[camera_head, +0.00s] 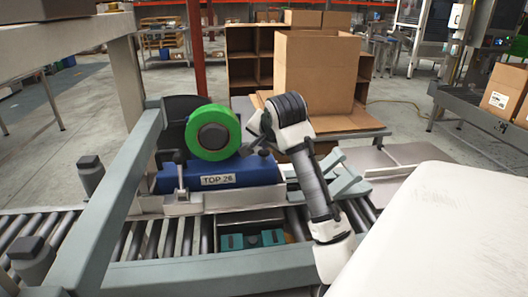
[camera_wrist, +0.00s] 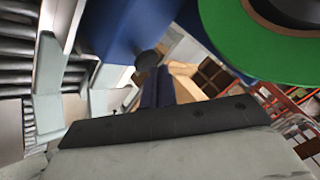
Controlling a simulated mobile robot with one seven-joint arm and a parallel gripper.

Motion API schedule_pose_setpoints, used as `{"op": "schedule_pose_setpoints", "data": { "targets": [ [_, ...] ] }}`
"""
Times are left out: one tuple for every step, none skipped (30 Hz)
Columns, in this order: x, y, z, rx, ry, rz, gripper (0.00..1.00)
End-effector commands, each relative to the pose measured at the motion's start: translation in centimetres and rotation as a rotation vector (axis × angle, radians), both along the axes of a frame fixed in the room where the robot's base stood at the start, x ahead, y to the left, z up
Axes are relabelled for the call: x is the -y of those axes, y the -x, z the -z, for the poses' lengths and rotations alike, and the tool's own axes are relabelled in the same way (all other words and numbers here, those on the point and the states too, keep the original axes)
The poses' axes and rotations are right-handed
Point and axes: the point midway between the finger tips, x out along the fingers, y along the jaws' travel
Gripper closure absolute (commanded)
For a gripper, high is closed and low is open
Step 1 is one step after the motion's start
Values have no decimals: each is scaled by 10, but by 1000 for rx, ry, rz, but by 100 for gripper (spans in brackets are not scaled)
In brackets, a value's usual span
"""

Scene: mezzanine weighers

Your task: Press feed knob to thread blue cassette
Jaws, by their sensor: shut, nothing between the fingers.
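The blue cassette (camera_head: 220,178) sits on the conveyor frame in the head view, with a white label. A green tape roll (camera_head: 213,132) stands upright above it, and it also fills the upper right of the wrist view (camera_wrist: 235,35). A small dark knob (camera_head: 263,153) is on the cassette's right end. In the wrist view, a dark round knob (camera_wrist: 149,62) stands out beside the blue body (camera_wrist: 115,25). My gripper (camera_head: 246,148) is shut and empty, just above and beside the knob and right of the roll. Whether it touches the knob cannot be told.
A grey rail (camera_head: 125,205) runs along the left front of the rollers. An open cardboard box (camera_head: 315,75) and wooden shelving (camera_head: 243,60) stand behind. A large pale panel (camera_head: 440,235) fills the lower right. Teal parts (camera_head: 252,239) lie below the cassette.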

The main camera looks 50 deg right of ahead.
Motion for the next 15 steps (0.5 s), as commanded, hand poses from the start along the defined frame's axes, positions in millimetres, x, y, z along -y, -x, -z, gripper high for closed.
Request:
{"op": "schedule_pose_setpoints", "data": {
  "targets": [
    [0,0,0,0,0,0,100],
    [0,0,1,0,0,0,100],
    [0,0,1,0,0,0,100],
    [0,0,1,0,0,0,100],
    [0,0,2,0,0,0,100],
    [0,0,2,0,0,0,100],
    [0,0,3,0,0,0,100],
    [0,0,3,0,0,0,100],
    [0,0,3,0,0,0,100],
    [0,0,4,0,0,0,100],
    [0,0,4,0,0,0,100],
    [0,0,5,0,0,0,100],
    [0,0,5,0,0,0,100],
    [0,0,5,0,0,0,100],
    [0,0,6,0,0,0,100]
  ]
}}
